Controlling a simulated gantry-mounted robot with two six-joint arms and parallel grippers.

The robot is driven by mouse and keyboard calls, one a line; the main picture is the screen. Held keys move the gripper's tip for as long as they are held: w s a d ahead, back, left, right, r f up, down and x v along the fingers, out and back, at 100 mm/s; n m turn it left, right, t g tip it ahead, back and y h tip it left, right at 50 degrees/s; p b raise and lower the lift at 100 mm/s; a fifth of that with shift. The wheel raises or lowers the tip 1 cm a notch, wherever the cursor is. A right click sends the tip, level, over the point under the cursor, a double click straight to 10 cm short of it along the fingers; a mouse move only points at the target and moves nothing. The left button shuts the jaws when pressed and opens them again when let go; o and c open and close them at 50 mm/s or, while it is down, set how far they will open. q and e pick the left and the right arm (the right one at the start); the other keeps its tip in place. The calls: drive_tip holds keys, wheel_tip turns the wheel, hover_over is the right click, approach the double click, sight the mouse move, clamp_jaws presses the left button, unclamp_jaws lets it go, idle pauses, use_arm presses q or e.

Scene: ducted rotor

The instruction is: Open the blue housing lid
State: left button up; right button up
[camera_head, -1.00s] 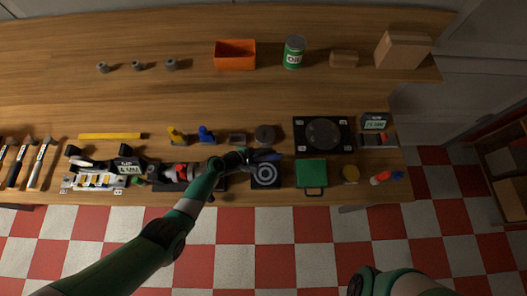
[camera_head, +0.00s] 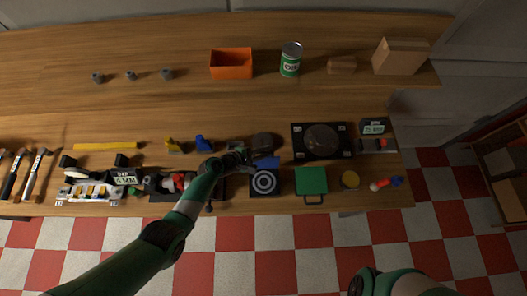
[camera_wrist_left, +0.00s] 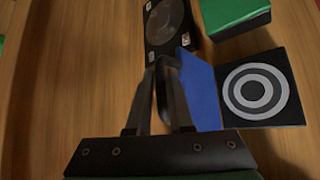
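The black housing (camera_head: 264,182) with grey concentric rings on its top sits near the bench's front edge. In the left wrist view the same housing (camera_wrist_left: 263,95) is at the right. The flat blue lid (camera_head: 266,162) extends from the housing's far side, and the ringed face is uncovered. The lid also shows in the left wrist view (camera_wrist_left: 202,92), right beside my fingers. My left gripper (camera_head: 246,156) is at the lid's left edge. Its fingers (camera_wrist_left: 163,66) come close together at the tips; contact with the lid is unclear. My right gripper is out of view.
A green case (camera_head: 311,180) stands right of the housing. A black plate with a round disc (camera_head: 321,140) lies behind it. A dark round part (camera_head: 262,141) is close behind the lid.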

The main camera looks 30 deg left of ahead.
use_arm(q)
drive_tip(key=shift+o, duration=1.3)
drive_tip(key=shift+d, duration=0.1)
drive_tip(key=shift+f, duration=0.1)
drive_tip(key=p+v, duration=0.5)
drive_tip(key=v, duration=0.6)
drive_tip(key=shift+s+a+r, duration=0.2)
drive_tip(key=shift+a+r, duration=0.05)
